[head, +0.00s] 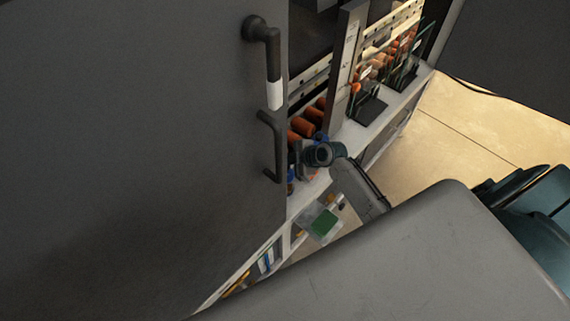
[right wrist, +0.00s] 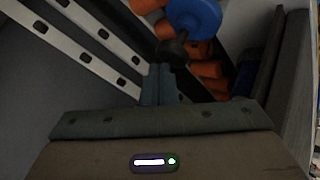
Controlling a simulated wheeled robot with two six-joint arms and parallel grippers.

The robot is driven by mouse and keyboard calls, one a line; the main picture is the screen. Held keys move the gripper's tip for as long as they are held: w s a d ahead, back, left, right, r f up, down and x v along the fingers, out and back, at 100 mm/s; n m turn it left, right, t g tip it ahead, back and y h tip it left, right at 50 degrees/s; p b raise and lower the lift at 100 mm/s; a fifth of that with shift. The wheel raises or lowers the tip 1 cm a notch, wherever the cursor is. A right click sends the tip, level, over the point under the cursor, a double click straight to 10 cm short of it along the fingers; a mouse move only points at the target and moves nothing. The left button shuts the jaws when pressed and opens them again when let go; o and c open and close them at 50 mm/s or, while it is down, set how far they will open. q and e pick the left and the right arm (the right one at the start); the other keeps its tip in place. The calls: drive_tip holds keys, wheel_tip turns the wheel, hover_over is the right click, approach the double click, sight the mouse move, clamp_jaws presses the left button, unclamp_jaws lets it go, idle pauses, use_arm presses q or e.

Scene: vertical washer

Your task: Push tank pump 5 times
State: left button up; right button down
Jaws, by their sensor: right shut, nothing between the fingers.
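In the right wrist view a blue round disc (right wrist: 195,16) with a dark stem or knob (right wrist: 174,50) below it stands beyond the fingertips; it may be the tank pump. My right gripper (right wrist: 160,76) is shut and empty, its fingertips close to the dark knob. I cannot tell whether they touch. In the head view my right arm reaches in from the lower right to the cabinet opening beside the door; its gripper is mostly hidden there. Small blue parts (head: 291,173) show beside it. My left gripper is not in view.
A large dark grey door (head: 130,150) with handles fills the left of the head view. Orange cylinders (head: 303,126) lie inside the opening, and metal rails with holes (right wrist: 85,45) cross it. A light shelf ledge (head: 392,112) runs to the right. Tan floor (head: 480,120) is open at right.

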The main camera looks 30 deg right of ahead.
drive_tip(key=shift+f+b, duration=0.75)
drive_tip(key=shift+f, duration=0.15)
idle(0.4)
idle(0.4)
drive_tip(key=shift+r+p, duration=0.95)
drive_tip(key=shift+r, duration=0.7)
drive_tip(key=shift+r+p, duration=1.75)
drive_tip(key=shift+r, duration=0.8)
drive_tip(key=shift+a, duration=0.1)
